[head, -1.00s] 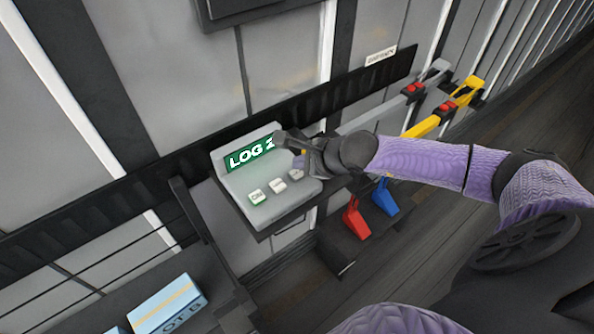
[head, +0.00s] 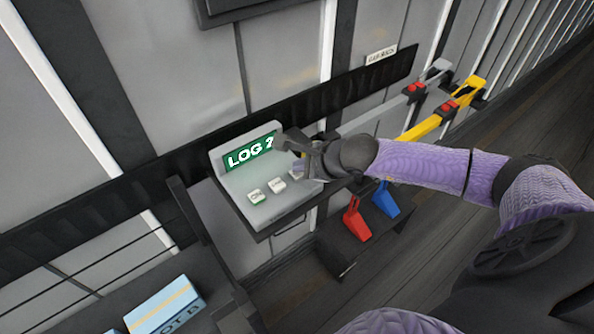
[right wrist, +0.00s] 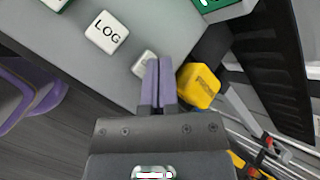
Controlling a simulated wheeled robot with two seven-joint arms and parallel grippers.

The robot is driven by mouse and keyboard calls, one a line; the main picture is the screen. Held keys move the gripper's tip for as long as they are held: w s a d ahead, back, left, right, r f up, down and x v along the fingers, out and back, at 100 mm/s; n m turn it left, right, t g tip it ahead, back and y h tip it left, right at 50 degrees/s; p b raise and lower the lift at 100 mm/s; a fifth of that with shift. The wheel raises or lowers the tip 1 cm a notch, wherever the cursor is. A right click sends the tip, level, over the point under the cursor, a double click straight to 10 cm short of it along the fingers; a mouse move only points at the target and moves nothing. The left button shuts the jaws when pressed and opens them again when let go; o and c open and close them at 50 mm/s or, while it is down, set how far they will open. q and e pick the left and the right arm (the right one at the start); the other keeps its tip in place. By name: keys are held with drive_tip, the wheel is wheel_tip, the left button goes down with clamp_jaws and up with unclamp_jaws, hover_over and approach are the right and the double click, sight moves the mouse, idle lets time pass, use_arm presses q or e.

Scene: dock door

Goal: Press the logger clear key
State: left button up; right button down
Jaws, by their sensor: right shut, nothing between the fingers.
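The logger (head: 268,209) is a light grey sloped console on a shelf along the wall, with a green display (head: 250,153) reading "LOG" and a digit that looks like 2. Two pale keys, a left key (head: 255,196) and a middle key (head: 277,186), show clearly in the head view. A third key is mostly hidden by my right gripper (head: 299,164). In the right wrist view, the LOG key (right wrist: 106,32) is readable, and the third key (right wrist: 144,63) lies beside my shut, empty fingertips (right wrist: 158,64), partly covered. I cannot tell whether they touch. My left gripper is out of view.
A yellow block (right wrist: 199,86) is close beside my right fingers. Red (head: 357,222) and blue (head: 386,199) handled things stand right of the logger. Grey and yellow bars (head: 424,126) are on the wall rail. A blue box (head: 164,304) lies at lower left.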

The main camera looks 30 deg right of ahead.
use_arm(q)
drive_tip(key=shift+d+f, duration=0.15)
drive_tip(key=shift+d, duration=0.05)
use_arm(e)
drive_tip(key=shift+f, duration=0.3)
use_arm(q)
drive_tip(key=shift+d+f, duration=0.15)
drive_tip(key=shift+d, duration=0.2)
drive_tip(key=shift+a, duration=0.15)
use_arm(e)
drive_tip(key=shift+r+p, duration=0.5)
drive_tip(key=shift+r, duration=0.5)
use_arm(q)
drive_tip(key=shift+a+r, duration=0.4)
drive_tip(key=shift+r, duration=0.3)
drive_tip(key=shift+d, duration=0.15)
